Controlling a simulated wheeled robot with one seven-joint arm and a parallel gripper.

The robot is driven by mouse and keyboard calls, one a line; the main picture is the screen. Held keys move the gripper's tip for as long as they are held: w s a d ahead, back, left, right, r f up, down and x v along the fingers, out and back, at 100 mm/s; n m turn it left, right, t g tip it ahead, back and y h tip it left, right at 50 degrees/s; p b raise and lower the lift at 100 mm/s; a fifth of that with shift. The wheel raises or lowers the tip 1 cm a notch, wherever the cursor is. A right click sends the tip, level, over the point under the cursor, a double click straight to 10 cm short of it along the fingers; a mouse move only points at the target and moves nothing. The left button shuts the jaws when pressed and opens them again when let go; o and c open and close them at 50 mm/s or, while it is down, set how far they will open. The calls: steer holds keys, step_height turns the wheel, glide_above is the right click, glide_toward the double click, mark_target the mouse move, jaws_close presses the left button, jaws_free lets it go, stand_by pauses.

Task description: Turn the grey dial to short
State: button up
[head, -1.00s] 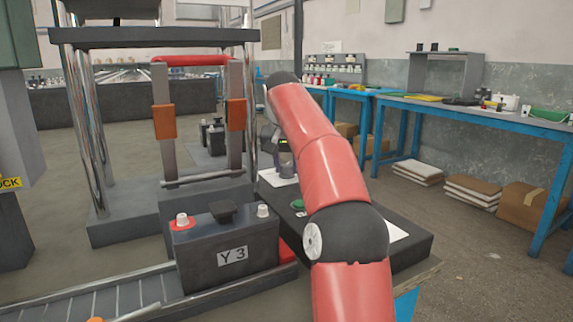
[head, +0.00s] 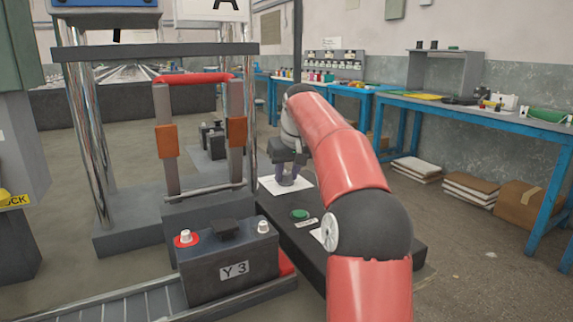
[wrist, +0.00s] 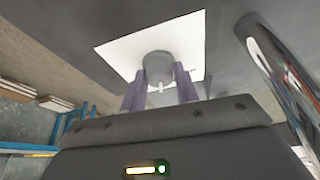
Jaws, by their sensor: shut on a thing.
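The grey dial (wrist: 157,66) is a short round knob with a white pointer mark, on a white plate (wrist: 120,52) in the wrist view. My gripper (wrist: 161,78) has its two purplish fingers shut on the dial, one on each side. In the head view my gripper (head: 287,180) reaches down to the white plate (head: 268,187) on a dark bench, and the dial is hidden behind it. Any labels around the dial, including short, are too unclear to read.
A green button (head: 299,214) sits on the dark bench (head: 292,240) nearer than the plate. A battery marked Y 3 (head: 205,272) stands on a roller track at the front left. A metal frame with a red-handled carrier (head: 190,78) stands left of my arm.

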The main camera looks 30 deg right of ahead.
steer(key=n+y+p, duration=0.1)
steer(key=n+p, duration=0.1)
steer(key=n+y+p, duration=0.1)
steer(key=n+p, duration=0.1)
steer(key=n, duration=0.1)
steer(key=shift+d+r+n, duration=0.15)
steer(key=shift+d+n, duration=0.05)
steer(key=shift+n, duration=0.1)
steer(key=n+g+y, duration=0.1)
steer(key=n, duration=0.2)
steer(key=shift+w, duration=0.15)
steer(key=shift+n+g+y, duration=0.5)
steer(key=shift+n, duration=1.2)
steer(key=o, duration=1)
steer(key=shift+c, duration=0.2)
